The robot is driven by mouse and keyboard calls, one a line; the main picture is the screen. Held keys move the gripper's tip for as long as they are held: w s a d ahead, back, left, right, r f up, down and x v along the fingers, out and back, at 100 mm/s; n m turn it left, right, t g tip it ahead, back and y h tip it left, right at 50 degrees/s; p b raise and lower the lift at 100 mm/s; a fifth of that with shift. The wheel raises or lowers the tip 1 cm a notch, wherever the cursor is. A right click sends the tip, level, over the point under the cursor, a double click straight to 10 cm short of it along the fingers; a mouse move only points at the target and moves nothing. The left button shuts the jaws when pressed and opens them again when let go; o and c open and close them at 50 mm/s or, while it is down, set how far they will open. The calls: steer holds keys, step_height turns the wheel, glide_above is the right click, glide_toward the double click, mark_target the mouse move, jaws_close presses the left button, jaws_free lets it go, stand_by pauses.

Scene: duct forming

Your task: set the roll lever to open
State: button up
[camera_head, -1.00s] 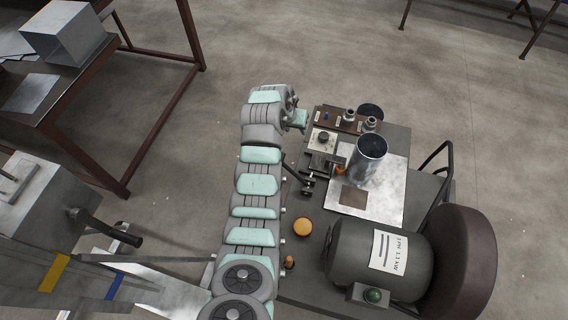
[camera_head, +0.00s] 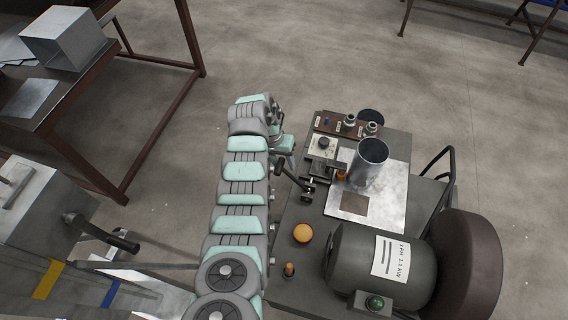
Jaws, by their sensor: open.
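A dark lever (camera_head: 293,179) with a black knob stands at the left edge of the machine bench, just right of my arm; I take it to be the roll lever. It slants up and left from a small black pivot fitting. No open or closed marking on it is readable. My gripper (camera_head: 288,160) hangs below the teal wrist, small and partly hidden, close to the lever's knob in the picture. Its jaws are open, with nothing seen between them. Whether it touches the knob cannot be told.
A metal duct cylinder (camera_head: 369,163) stands on a pale sheet (camera_head: 385,206) right of the lever.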

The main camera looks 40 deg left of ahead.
steer(key=shift+f, duration=0.65)
jaws_close()
stand_by(1.1)
